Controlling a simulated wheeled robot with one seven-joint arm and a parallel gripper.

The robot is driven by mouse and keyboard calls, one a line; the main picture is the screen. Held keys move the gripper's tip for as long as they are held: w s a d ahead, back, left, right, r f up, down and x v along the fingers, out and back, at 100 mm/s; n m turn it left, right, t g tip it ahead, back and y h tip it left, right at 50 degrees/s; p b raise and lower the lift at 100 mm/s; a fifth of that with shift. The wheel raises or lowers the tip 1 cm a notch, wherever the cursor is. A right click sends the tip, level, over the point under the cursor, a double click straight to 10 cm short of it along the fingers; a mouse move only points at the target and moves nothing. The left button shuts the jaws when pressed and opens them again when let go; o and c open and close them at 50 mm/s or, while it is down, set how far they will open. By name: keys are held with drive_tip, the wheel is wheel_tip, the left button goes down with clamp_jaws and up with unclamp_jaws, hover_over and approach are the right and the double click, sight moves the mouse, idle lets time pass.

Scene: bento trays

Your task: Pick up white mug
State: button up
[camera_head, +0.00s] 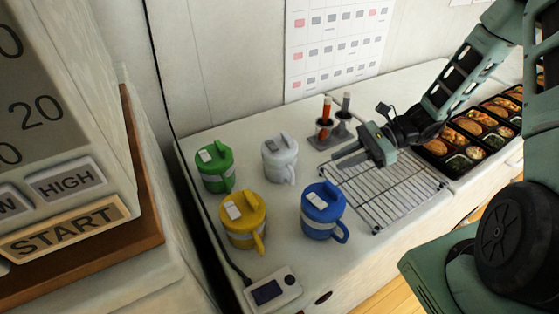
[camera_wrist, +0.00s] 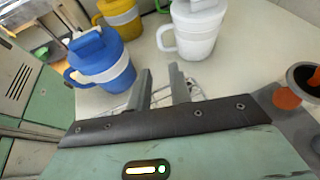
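The white mug (camera_head: 280,158) stands upright on the white counter, at the back of a group of mugs, with a lid on top and its handle toward the front. It also shows in the wrist view (camera_wrist: 197,30), beyond the fingertips and a little right of them. My gripper (camera_head: 338,158) is to the right of the white mug, over the left part of the wire rack, apart from the mug. In the wrist view its two fingers (camera_wrist: 162,88) are spread with nothing between them.
A blue mug (camera_head: 322,212) stands in front, with yellow (camera_head: 243,222) and green (camera_head: 214,168) mugs at left. Behind my gripper is a holder (camera_head: 325,138) with upright dark-and-orange items. A wire rack (camera_head: 385,190) and bento trays (camera_head: 470,140) lie right. A small device (camera_head: 272,290) sits at the front edge.

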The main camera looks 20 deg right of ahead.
drive_tip(key=p, duration=0.2)
approach(292, 183)
drive_tip(key=x, duration=0.4)
drive_tip(key=shift+w+a, duration=0.1)
drive_tip(key=shift+w, duration=0.05)
drive_tip(key=p+x, duration=0.2)
drive_tip(key=x, duration=0.3)
drive_tip(key=shift+w+r, duration=0.1)
drive_tip(key=shift+r, duration=0.1)
drive_tip(key=shift+a+f, duration=0.2)
drive_tip(key=shift+a, duration=0.05)
clamp_jaws()
